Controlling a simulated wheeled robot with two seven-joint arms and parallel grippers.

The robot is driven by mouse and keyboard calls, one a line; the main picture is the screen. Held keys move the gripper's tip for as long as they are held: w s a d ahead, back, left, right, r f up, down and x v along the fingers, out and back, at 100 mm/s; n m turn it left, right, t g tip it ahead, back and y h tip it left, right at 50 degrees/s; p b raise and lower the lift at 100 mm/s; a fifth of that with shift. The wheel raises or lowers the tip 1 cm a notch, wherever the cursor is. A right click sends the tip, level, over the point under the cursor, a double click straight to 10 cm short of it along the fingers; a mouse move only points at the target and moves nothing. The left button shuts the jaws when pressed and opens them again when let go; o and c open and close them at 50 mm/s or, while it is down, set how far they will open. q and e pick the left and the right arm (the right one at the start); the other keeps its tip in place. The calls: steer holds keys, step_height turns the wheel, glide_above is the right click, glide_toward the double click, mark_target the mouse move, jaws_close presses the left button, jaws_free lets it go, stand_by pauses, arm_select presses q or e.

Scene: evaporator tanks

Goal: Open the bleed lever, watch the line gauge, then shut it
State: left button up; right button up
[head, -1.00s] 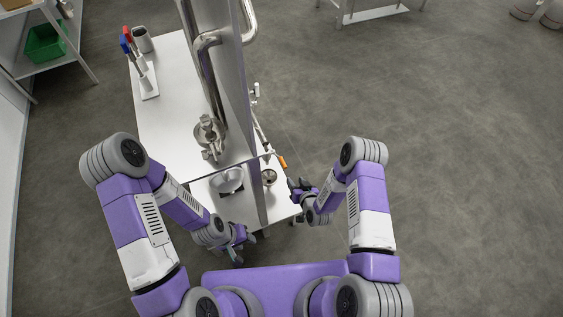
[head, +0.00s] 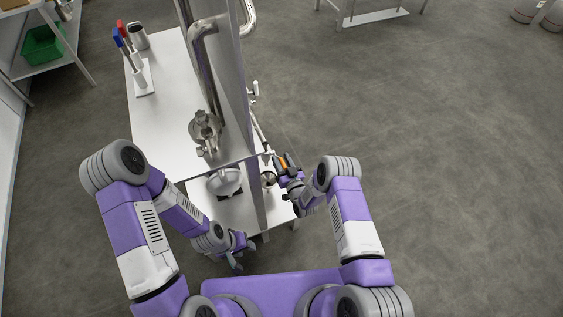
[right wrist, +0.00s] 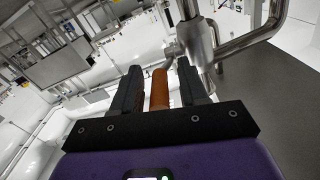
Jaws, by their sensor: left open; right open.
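The orange bleed lever handle (head: 283,163) is on the pipework at the right side of the metal panel. In the right wrist view the orange handle (right wrist: 159,90) stands upright between the two dark fingers. My right gripper (head: 281,165) is open around it, with a visible gap on both sides; it also fills the lower middle of the right wrist view (right wrist: 160,88). My left gripper (head: 243,256) is open and empty, low in front of the bench's near edge. I cannot make out a line gauge's face or needle.
A tall metal panel (head: 238,90) with bent steel pipes rises from the white bench (head: 160,115). A small round metal-rimmed fitting (head: 268,179) is beside the lever. Floor on the right is clear.

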steer(key=shift+w, duration=0.15)
jaws_close()
stand_by(0.4)
steer(key=shift+f+t+y, duration=0.4)
steer(key=shift+f+t, duration=0.25)
steer(key=shift+t, duration=0.65)
steer(key=shift+w+a+f+t+y, duration=0.1)
steer(key=shift+f+t+y, duration=0.15)
steer(key=shift+t, duration=0.35)
steer(key=shift+w+a+f+t+y, duration=0.1)
steer(key=shift+f+t+y, duration=0.1)
steer(key=shift+t, duration=0.4)
